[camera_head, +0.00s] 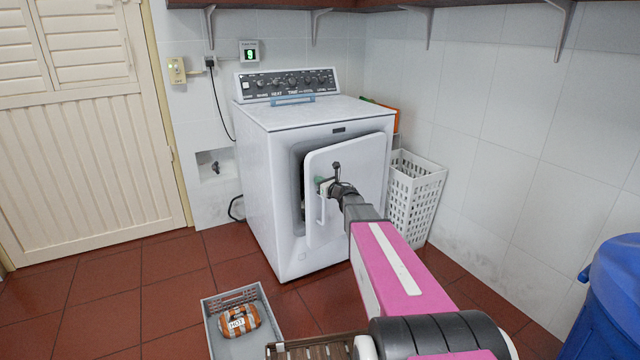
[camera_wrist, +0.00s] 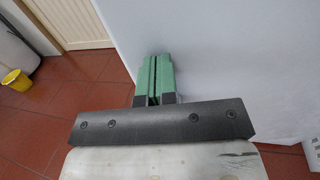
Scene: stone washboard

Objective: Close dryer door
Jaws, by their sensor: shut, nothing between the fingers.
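The white dryer (camera_head: 265,190) stands against the back wall. Its door (camera_head: 365,155) is partly open, its left edge swung out from the front, with a dark gap into the opening on the left. A pale vertical handle (camera_head: 321,208) is near that left edge. My gripper (camera_head: 320,182) has green fingers and is at the left part of the door's outer face, just above the handle. In the wrist view the fingers (camera_wrist: 153,78) are together and empty, pointing at a plain white surface (camera_wrist: 235,60), likely the door. I cannot tell if they touch it.
A white laundry basket (camera_head: 412,195) stands right of the dryer by the tiled wall. A grey crate (camera_head: 275,320) with an orange striped pack (camera_head: 238,320) is on the floor in front. A blue bin (camera_head: 610,300) is at the right. The floor left of the dryer is clear.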

